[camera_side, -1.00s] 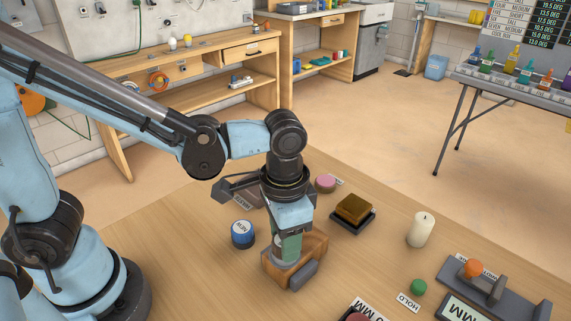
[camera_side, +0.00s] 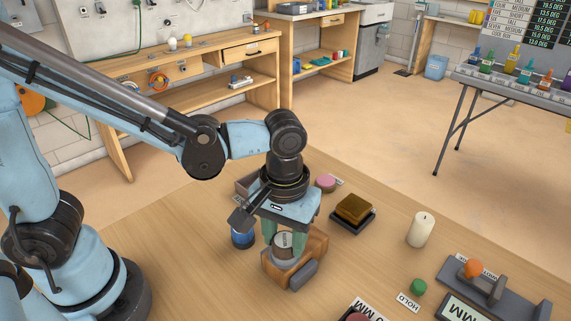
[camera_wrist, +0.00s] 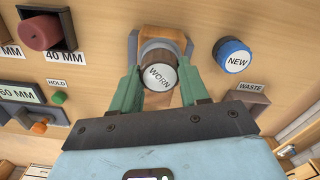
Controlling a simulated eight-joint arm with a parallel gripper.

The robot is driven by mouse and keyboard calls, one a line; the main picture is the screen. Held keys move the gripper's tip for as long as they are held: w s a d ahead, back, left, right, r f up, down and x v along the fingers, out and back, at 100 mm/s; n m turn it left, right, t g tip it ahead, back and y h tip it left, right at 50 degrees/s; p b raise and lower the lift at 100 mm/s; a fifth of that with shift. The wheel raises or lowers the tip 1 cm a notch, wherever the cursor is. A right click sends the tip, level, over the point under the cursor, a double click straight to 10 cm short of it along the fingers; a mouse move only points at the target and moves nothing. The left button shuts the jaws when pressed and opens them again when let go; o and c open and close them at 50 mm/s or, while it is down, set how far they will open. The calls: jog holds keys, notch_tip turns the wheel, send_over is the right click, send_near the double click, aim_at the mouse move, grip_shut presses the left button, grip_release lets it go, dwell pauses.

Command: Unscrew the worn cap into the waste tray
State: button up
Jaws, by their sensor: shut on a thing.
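The worn cap (camera_side: 284,241), dark-sided with a pale top marked WORN, sits at the wooden holder block (camera_side: 309,255); it also shows in the wrist view (camera_wrist: 160,72). My gripper (camera_side: 284,242) has its green fingers on opposite sides of the cap and is shut on it; the fingers show in the wrist view too (camera_wrist: 160,88). Whatever is under the cap is hidden. The waste tray (camera_wrist: 256,104) is right of the gripper in the wrist view, beside its WASTE label. In the side view it is behind the wrist, partly hidden (camera_side: 244,185).
A blue cap marked NEW (camera_wrist: 234,55) stands close by, partly covered by my wrist in the side view (camera_side: 242,239). A pink disc (camera_side: 326,183), a brown block in a dark tray (camera_side: 354,208), a candle (camera_side: 420,230), a green button (camera_side: 418,287) and an orange-knobbed gauge (camera_side: 473,268) stand to the right.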

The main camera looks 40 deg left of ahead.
aim_at(285, 240)
jog(key=shift+n, duration=1.1)
jog(key=shift+n, duration=0.7)
jog(key=n, duration=0.4)
jog(key=shift+n, duration=0.3)
jog(key=shift+r, duration=0.75)
jog(key=shift+r, duration=1)
